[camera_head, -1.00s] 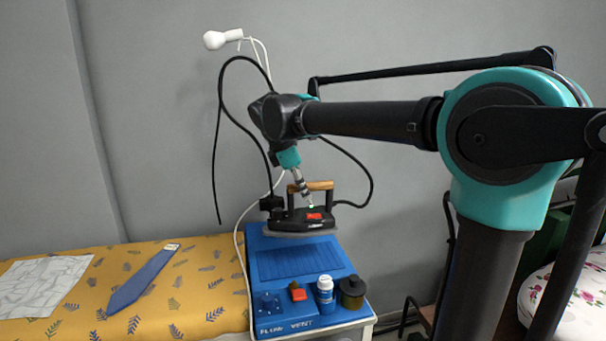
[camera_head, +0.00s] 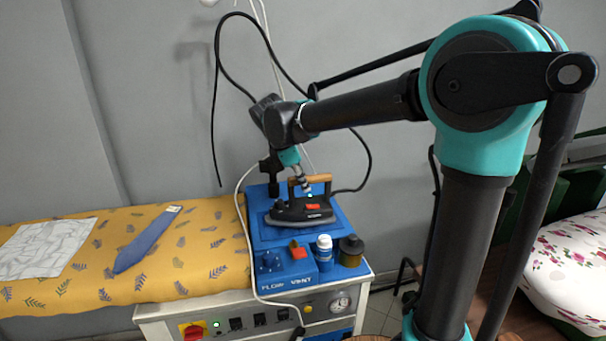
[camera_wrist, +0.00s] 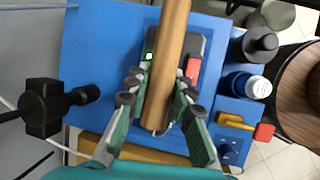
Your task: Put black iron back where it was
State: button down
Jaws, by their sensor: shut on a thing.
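The black iron (camera_head: 300,211) has a wooden handle and a red switch. It is over the blue top (camera_head: 258,232) of the steam unit, level or nearly so; I cannot tell whether its sole touches the surface. My gripper (camera_wrist: 160,105) is shut around the wooden handle (camera_wrist: 168,60) in the wrist view, with fingers on both sides. The iron's body is partly hidden under the handle and the fingers there.
A yellow patterned board (camera_head: 170,255) with a blue tie (camera_head: 147,240) lies to the left. A black cable loops behind.

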jog(key=shift+f, duration=0.35)
jog(key=c, duration=1.3)
grip_release()
jog(key=shift+f, duration=0.15)
jog(key=v, duration=1.2)
jog(key=shift+s, duration=0.1)
